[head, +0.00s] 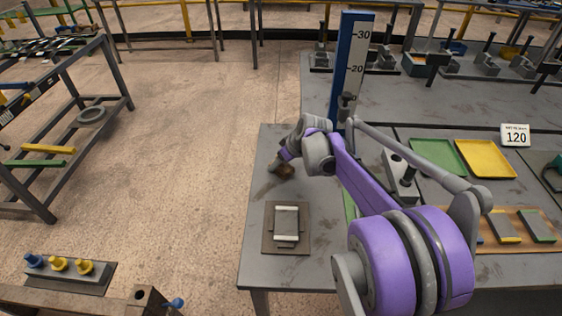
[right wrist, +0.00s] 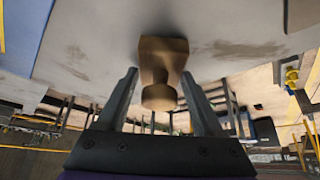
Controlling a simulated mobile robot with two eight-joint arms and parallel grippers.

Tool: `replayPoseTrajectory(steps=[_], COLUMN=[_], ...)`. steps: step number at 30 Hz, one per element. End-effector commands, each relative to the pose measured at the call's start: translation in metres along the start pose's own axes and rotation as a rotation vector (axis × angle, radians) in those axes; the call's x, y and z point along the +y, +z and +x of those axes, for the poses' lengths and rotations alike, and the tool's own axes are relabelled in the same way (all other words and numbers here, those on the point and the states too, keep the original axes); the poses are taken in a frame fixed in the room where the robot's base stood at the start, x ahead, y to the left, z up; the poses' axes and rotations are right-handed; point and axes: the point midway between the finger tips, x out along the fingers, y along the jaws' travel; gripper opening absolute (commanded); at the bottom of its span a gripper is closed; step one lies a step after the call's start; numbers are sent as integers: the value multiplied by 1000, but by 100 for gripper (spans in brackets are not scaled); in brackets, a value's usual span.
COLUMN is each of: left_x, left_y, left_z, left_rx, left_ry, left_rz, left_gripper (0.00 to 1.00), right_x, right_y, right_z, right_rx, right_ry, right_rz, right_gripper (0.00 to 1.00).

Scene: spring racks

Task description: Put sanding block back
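A brown wooden block with a round knob (right wrist: 163,72) stands out between the fingers of my right gripper (right wrist: 160,100) in the right wrist view. It looks like the sanding block, but I cannot be sure. Gaps show between the knob and both fingers, so the gripper is open around it and not closed on it. In the head view my right gripper (head: 283,163) is low over the left part of the grey table, and the brown block there is mostly hidden. My left gripper is not in view.
A dark plate with a pale block (head: 286,222) lies near the table's front left. A blue height scale (head: 350,65) stands behind my arm. Green (head: 438,155) and yellow (head: 485,158) trays and a brown board with several grey blocks (head: 503,225) lie to the right.

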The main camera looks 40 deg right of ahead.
Motion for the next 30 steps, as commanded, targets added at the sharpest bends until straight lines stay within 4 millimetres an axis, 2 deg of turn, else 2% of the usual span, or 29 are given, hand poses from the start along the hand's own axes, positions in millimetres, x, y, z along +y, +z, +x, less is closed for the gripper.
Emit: replayPoseTrajectory(steps=[1, 3, 14, 17, 27, 30], left_x=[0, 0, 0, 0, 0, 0], left_y=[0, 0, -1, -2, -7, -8], left_z=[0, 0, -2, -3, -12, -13], left_rx=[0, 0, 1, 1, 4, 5], left_ry=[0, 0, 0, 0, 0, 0], left_rz=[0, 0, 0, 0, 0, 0], left_gripper=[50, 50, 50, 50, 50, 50], right_x=[0, 0, 0, 0, 0, 0], right_y=[0, 0, -2, -2, -2, -2], right_z=[0, 0, -5, -17, -89, -105], right_rx=[0, 0, 0, 0, 1, 0], right_ry=[0, 0, 0, 1, 1, 1], right_rz=[0, 0, 0, 1, 2, 1], right_gripper=[80, 92, 92, 92, 92, 92])
